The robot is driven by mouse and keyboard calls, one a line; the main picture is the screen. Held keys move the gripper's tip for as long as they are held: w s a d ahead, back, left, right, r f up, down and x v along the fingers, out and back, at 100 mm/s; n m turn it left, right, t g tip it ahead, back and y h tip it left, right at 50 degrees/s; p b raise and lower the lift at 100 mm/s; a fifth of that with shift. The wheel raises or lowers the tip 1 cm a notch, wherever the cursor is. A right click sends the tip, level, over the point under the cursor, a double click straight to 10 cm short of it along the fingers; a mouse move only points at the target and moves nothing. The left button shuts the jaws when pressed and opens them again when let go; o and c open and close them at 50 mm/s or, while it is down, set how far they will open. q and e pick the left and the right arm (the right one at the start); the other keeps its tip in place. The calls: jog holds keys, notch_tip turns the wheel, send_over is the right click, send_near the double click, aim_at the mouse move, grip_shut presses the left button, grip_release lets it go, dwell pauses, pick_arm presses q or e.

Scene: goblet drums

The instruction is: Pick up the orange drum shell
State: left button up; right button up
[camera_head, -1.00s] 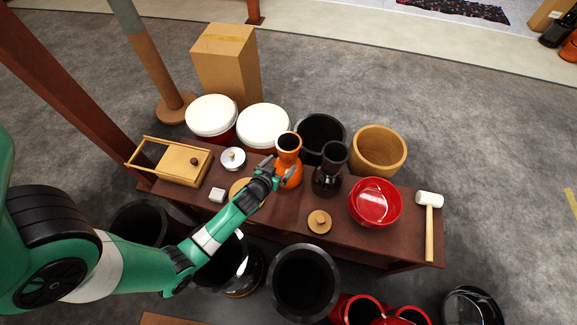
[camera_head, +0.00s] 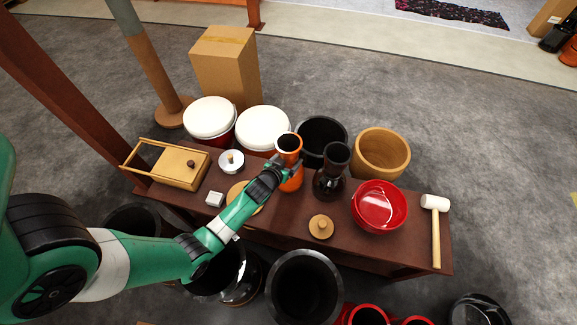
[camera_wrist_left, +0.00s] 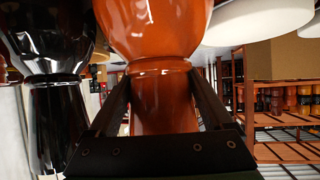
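The orange drum shell (camera_head: 290,147) is a glossy goblet shape standing upright on the brown bench, its dark opening facing up. My left gripper (camera_head: 286,167) reaches it from the front left, with its fingers spread to either side of the shell. In the left wrist view, the shell (camera_wrist_left: 162,95) fills the space between the two black fingers (camera_wrist_left: 160,82), close to its narrow waist. A sliver of background shows between the left finger and the shell; firm contact is not visible. My right gripper is not in view.
A black goblet drum (camera_head: 330,178) stands just right of the orange shell. A red bowl (camera_head: 379,207), a round wooden lid (camera_head: 321,226) and a mallet (camera_head: 435,228) lie farther right. White-topped drums (camera_head: 263,128) stand behind. A wooden box (camera_head: 178,168) sits left.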

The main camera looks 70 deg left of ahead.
aim_at(284, 153)
pick_arm(q)
grip_shut()
jog(key=shift+r, duration=0.1)
jog(key=shift+r+p, duration=0.4)
jog(key=shift+r, duration=0.05)
notch_tip(284, 153, up, 2)
jog(key=shift+r+p, duration=0.25)
jog(key=shift+p, duration=0.8)
jog(key=s+d+r+p, duration=0.1)
jog(key=r, duration=0.1)
jog(key=s+d+r+p, duration=0.1)
jog(key=r+p, duration=0.1)
jog(key=s+d+r+p, duration=0.1)
jog(key=r, duration=0.1)
jog(key=shift+p, duration=0.4)
jog(key=d+f+p+v, duration=0.1)
jog(key=p+v, duration=0.1)
jog(key=v, duration=0.8)
jog(key=shift+s, duration=0.2)
jog(key=shift+d+f, duration=0.1)
jog(key=shift+f, duration=0.05)
